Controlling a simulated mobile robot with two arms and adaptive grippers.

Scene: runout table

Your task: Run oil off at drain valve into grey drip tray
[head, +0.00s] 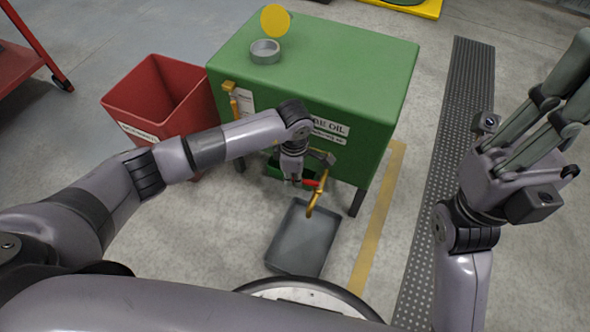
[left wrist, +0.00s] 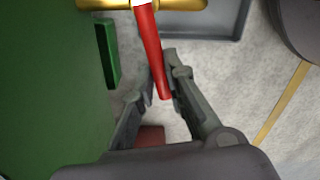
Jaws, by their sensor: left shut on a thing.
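The drain valve (head: 317,193) is a brass spout low on the front of a green oil tank (head: 340,60). Its red lever (head: 309,182) also shows in the left wrist view (left wrist: 148,45), running down between my fingers. My left gripper (head: 295,182) is shut on this lever; its fingers partly hide it in the head view. The grey drip tray (head: 303,240) lies on the floor below and in front of the spout. I see no oil stream and no oil in the tray. My right gripper (head: 560,85) is raised at the far right, its fingertips partly cut off.
A red bin (head: 160,100) stands left of the tank. A grey filler neck (head: 265,51) with a yellow cap (head: 275,20) standing up is on the tank top. A perforated grey floor strip (head: 430,200) and a yellow floor line (head: 376,225) lie to the right. Floor around the tray is clear.

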